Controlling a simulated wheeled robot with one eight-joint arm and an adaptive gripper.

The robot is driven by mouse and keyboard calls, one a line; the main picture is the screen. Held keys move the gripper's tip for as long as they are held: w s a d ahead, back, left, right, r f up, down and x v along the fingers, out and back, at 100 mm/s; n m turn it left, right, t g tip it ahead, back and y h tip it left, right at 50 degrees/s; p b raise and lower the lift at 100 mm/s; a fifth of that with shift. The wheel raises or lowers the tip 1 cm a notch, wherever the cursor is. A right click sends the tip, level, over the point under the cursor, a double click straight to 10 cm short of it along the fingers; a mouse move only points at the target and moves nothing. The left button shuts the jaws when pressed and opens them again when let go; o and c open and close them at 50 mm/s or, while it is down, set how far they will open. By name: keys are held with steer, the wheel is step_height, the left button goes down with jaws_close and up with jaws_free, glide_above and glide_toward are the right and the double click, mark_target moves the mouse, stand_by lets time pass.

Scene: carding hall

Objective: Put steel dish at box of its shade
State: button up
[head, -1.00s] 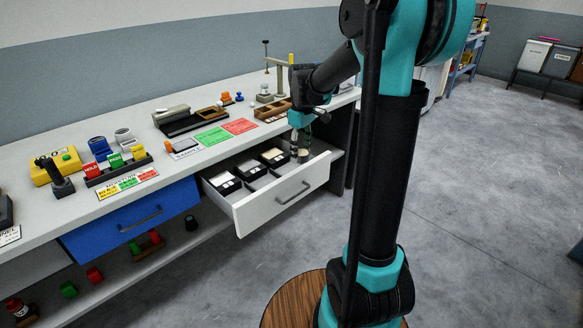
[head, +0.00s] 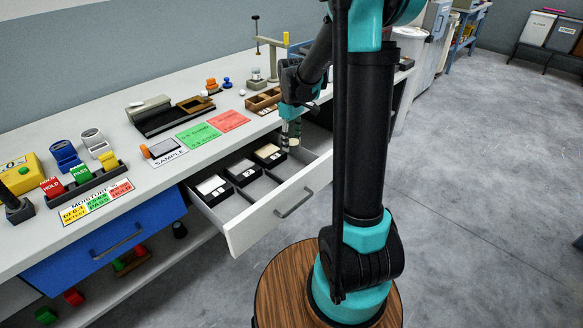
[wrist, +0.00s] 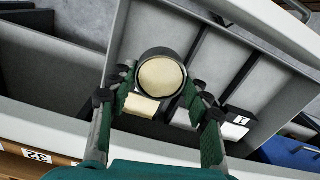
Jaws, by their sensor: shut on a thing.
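My gripper (wrist: 160,95) is shut on the steel dish (wrist: 160,78), a round dish with a dark grey rim and pale cream contents. In the head view the gripper (head: 290,122) points down over the far right end of the open drawer (head: 285,205), and the dish is small and partly hidden there. Three black boxes with pale tops sit in the drawer: a near white one (head: 213,190), a middle one (head: 243,172) and a far cream one (head: 269,155). In the wrist view the dish partly covers the cream top (wrist: 141,106).
The drawer has thin dividers and an empty front strip. The bench top above carries a green card (head: 199,134), a red card (head: 229,121), a wooden tray (head: 264,101) and a dark rack (head: 172,116). A closed blue drawer (head: 110,240) is at left.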

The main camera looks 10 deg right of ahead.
mark_target(292, 174)
step_height(292, 174, down, 13)
steer(key=shift+r, duration=0.2)
stand_by(0.4)
steer(key=o, duration=1.3)
steer(key=shift+f, duration=0.1)
step_height(292, 174, up, 12)
steer(key=shift+f, duration=0.1)
steer(key=shift+s+r, duration=0.15)
steer(key=shift+r, duration=0.05)
steer(key=s+d+m, duration=0.1)
steer(key=s, duration=0.2)
steer(key=s+m+t, duration=0.1)
steer(key=s, duration=0.3)
steer(key=s+d+m+t, duration=0.1)
steer(key=s+m, duration=0.1)
steer(key=s, duration=0.1)
steer(key=shift+s+d+r, duration=0.3)
steer(key=shift+s+r, duration=0.1)
steer(key=s+f+m, duration=0.1)
steer(key=s, duration=0.2)
steer(key=s+d+f+m+t, duration=0.1)
steer(key=s+m, duration=0.1)
steer(key=s, duration=0.2)
steer(key=s+f+m+t, duration=0.1)
steer(key=s+m, duration=0.1)
steer(key=s, duration=0.2)
steer(key=shift+s+d+f, duration=0.1)
steer(key=shift+d+f, duration=0.05)
steer(key=shift+d, duration=0.2)
